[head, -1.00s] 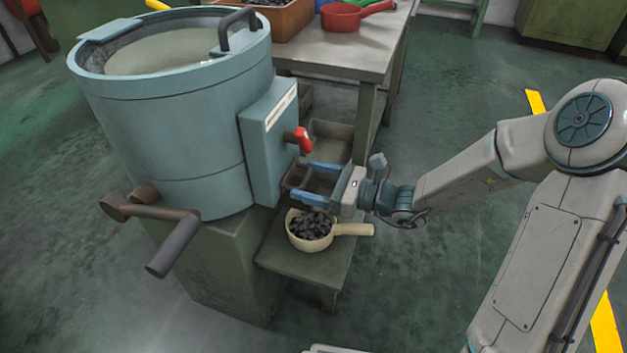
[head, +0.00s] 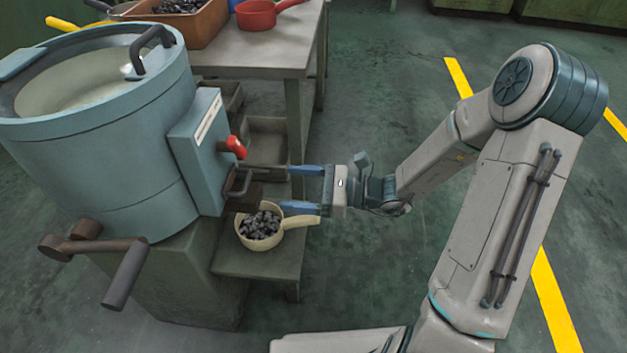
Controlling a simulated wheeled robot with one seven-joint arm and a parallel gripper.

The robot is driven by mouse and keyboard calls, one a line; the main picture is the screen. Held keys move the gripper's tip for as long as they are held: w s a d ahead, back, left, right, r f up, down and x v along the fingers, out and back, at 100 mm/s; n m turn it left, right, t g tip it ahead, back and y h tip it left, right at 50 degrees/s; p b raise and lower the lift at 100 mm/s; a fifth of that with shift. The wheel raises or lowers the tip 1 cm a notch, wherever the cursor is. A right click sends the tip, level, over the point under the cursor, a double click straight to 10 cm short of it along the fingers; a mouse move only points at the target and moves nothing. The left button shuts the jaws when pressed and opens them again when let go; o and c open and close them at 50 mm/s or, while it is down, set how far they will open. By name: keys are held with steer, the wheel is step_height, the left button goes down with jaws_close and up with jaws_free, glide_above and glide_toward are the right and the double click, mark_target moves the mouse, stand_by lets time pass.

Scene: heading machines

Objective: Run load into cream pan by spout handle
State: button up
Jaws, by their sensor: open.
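The cream pan (head: 285,224) sits on a low green stand (head: 258,262) under the spout, with its handle pointing right. Dark, lumpy pieces (head: 261,224) lie in it. The dark brown spout (head: 236,194) comes out of the grey-blue box on the drum's side, and a dark bar handle (head: 243,181) shows on it. My gripper (head: 288,189) is open and empty to the right of the spout, above the pan's handle. Its blue fingers are spread and point left toward the spout. The spout's mouth is not clearly visible.
The large grey-blue drum (head: 110,165) has a red knob (head: 236,147) above the spout and a crank (head: 95,247) at lower left. A table (head: 255,55) behind holds a brown crate (head: 195,28) and a red pan (head: 257,14).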

steer(key=shift+s+d+p, duration=0.15)
steer(key=shift+d+p, duration=0.05)
steer(key=shift+d, duration=0.75)
steer(key=shift+s+d+p, duration=0.15)
steer(key=shift+d, duration=0.75)
steer(key=s+d+r+n+g+h+p, duration=0.1)
steer(key=s+r+n+g+h+p, duration=0.65)
steer(key=r+p, duration=0.75)
steer(key=s+d+r+n+t+h+p, duration=0.2)
steer(key=d+r+n+h+p, duration=0.1)
steer(key=r, duration=0.5)
steer(key=s+d+r+n+t+h+p, duration=0.2)
steer(key=d+r+n+t+h+p, duration=0.1)
steer(key=r+p, duration=0.5)
steer(key=s+d+r+n+t+h+p, duration=0.1)
steer(key=d+r+n+h+p, duration=0.3)
steer(key=r, duration=0.5)
steer(key=shift+s+d+r+n+t+p, duration=0.35)
steer(key=shift+n+t+p, duration=0.4)
steer(key=shift+n+p, duration=0.35)
